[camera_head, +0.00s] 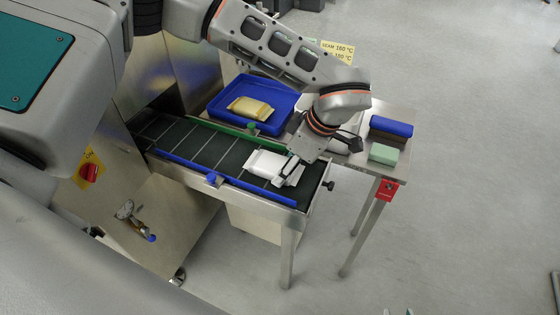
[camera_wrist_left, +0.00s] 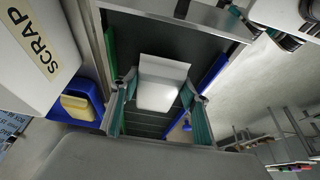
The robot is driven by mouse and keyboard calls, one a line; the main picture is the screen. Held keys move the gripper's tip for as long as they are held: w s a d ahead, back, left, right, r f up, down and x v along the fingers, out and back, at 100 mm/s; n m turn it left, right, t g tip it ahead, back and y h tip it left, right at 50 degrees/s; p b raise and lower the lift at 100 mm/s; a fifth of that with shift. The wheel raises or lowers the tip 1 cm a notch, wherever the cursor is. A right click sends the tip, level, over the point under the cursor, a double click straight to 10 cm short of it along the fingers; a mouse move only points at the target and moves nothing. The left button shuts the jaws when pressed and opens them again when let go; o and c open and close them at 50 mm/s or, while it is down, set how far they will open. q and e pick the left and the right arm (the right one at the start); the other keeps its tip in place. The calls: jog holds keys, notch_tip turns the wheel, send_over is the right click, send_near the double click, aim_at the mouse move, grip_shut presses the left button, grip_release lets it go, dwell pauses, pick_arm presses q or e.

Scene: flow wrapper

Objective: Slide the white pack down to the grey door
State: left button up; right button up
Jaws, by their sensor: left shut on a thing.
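The white pack (camera_head: 271,167) lies flat on the dark conveyor belt (camera_head: 200,148), near its free right end. My left gripper (camera_head: 288,168) is down at the pack, its fingers on either side of it and shut on it. The left wrist view shows the white pack (camera_wrist_left: 160,88) between the green-padded fingers (camera_wrist_left: 158,108). Two small tips at the bottom edge of the head view look like my right gripper (camera_head: 398,312); the rest of it is cut off. I cannot pick out a grey door with certainty.
A green rail (camera_head: 215,127) runs along the belt's far side and a blue rail (camera_head: 240,184) along its near side. Beyond is a blue bin (camera_head: 222,108) with a yellow pack (camera_head: 250,108). Blue (camera_head: 391,127) and green (camera_head: 384,153) blocks lie on the side table.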

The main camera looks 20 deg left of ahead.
aim_at(298, 174)
pick_arm(q)
jog(key=shift+d, duration=1.65)
jog(key=o, duration=1.2)
jog(key=v, duration=1.2)
jog(key=shift+s, duration=0.1)
